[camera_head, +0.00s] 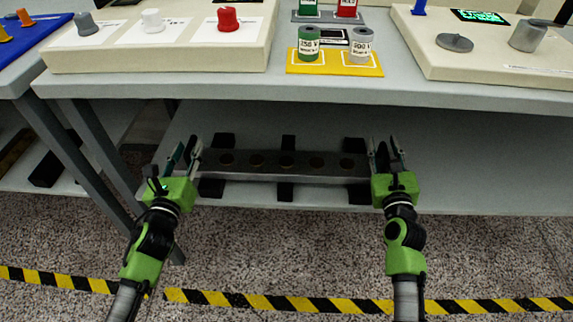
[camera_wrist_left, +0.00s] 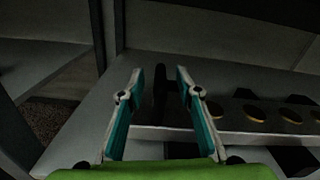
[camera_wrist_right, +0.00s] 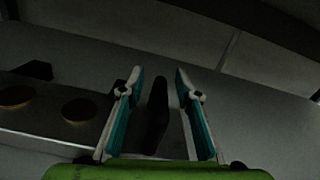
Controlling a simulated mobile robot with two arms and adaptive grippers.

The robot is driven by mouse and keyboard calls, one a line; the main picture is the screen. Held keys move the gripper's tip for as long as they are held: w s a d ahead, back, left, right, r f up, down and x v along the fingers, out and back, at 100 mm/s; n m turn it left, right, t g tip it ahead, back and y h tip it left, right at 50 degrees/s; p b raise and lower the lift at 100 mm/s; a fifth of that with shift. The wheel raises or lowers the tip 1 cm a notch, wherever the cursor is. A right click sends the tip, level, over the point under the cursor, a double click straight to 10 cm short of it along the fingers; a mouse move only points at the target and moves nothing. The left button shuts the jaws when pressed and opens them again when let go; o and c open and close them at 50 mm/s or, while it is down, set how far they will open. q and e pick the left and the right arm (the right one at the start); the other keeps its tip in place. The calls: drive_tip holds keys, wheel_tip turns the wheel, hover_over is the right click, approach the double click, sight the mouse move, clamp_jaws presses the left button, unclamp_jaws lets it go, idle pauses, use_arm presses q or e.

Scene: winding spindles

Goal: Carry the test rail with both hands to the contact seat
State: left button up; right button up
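The test rail (camera_head: 270,164) is a long dark grey bar with several round spots along its top. It lies level across black supports on the lower shelf. My left gripper (camera_head: 184,156) is at its left end, fingers apart. In the left wrist view a dark upright handle (camera_wrist_left: 160,92) stands between the fingers (camera_wrist_left: 160,85). My right gripper (camera_head: 386,155) is at the right end, also with fingers apart. In the right wrist view a dark handle (camera_wrist_right: 156,115) stands between the fingers (camera_wrist_right: 160,85), with gaps beside it. I cannot identify the contact seat.
The grey worktop (camera_head: 300,88) overhangs the lower shelf (camera_head: 480,190). On it are a knob panel (camera_head: 160,50), a yellow plate (camera_head: 335,67) with two labelled cylinders, and a cream console (camera_head: 490,60). A table leg (camera_head: 70,150) stands left of my left gripper.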

use_arm(q)
clamp_jaws()
use_arm(e)
clamp_jaws()
use_arm(q)
drive_tip(key=shift+r, duration=0.2)
use_arm(e)
drive_tip(key=shift+r, duration=0.25)
use_arm(q)
drive_tip(key=shift+r, duration=0.1)
use_arm(e)
drive_tip(key=shift+r, duration=0.1)
